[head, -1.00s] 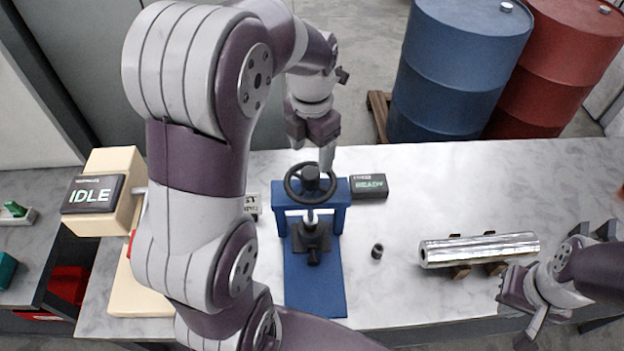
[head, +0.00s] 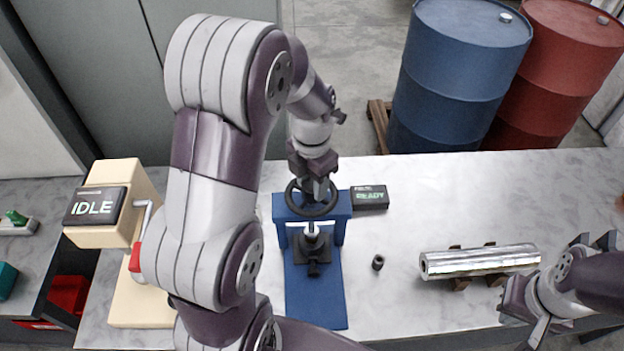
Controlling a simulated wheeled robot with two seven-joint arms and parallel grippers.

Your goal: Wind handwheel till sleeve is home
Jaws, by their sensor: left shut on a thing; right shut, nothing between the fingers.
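A blue press (head: 318,290) stands on the bench with a dark handwheel (head: 293,205) on top. My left gripper (head: 316,188) points down at the wheel's centre and is shut on its hub, which it mostly hides. Below the wheel, a bright spindle (head: 311,229) meets a dark fixture (head: 312,251). I cannot make out a sleeve in it for certain. A small dark hollow cylinder (head: 378,262) stands apart on the bench, right of the press. My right gripper (head: 508,308) is shut and empty at the bench's front right.
A display reading READY (head: 370,197) sits beside the press. A chrome tube (head: 480,261) lies on dark supports to the right. A cream machine reading IDLE (head: 97,206) with a crank stands left. Blue (head: 455,85) and red (head: 565,70) barrels stand behind the bench.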

